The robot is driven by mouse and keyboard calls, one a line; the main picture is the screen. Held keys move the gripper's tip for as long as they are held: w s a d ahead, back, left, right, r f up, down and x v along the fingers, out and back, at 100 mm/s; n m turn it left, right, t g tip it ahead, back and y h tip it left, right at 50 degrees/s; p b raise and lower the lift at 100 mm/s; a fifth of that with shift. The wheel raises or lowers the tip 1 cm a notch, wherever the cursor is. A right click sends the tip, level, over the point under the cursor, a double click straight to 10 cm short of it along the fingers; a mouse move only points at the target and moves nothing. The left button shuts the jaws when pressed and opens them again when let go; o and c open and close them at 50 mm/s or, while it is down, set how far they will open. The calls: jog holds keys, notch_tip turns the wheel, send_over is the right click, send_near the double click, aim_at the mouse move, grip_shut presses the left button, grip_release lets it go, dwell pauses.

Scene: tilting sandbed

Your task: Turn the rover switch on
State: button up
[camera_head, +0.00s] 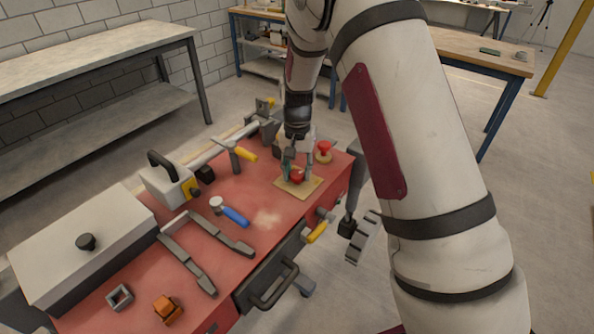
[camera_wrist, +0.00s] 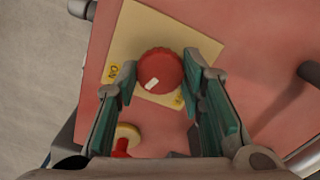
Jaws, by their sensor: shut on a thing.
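The rover switch is a round red knob (camera_wrist: 160,68) with a white mark on its lower-left part, in the wrist view. It sits on a tan plate (camera_wrist: 140,25). One yellow label (camera_wrist: 112,71) lies left of the knob and another (camera_wrist: 178,100) lies below it, partly hidden by a finger. My gripper (camera_wrist: 161,78) has its green-padded fingers on the left and right sides of the knob and is shut on it. In the head view my gripper (camera_head: 294,167) comes down from above onto the red knob (camera_head: 298,175) on the plate (camera_head: 298,190).
A red mushroom-shaped button (camera_head: 324,147) stands just behind the plate, close to my gripper. The red bench top (camera_head: 180,265) also holds a blue-handled tool (camera_head: 234,215), a grey box (camera_head: 80,245), an orange block (camera_head: 167,308) and clamps. Bare bench lies front-left of the plate.

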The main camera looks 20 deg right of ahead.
aim_at(297, 173)
jog(key=m, duration=0.4)
jog(key=shift+m, duration=0.3)
dwell(0.4)
jog(key=o, duration=1.1)
jog(key=shift+o, duration=0.2)
notch_tip(297, 173, up, 12)
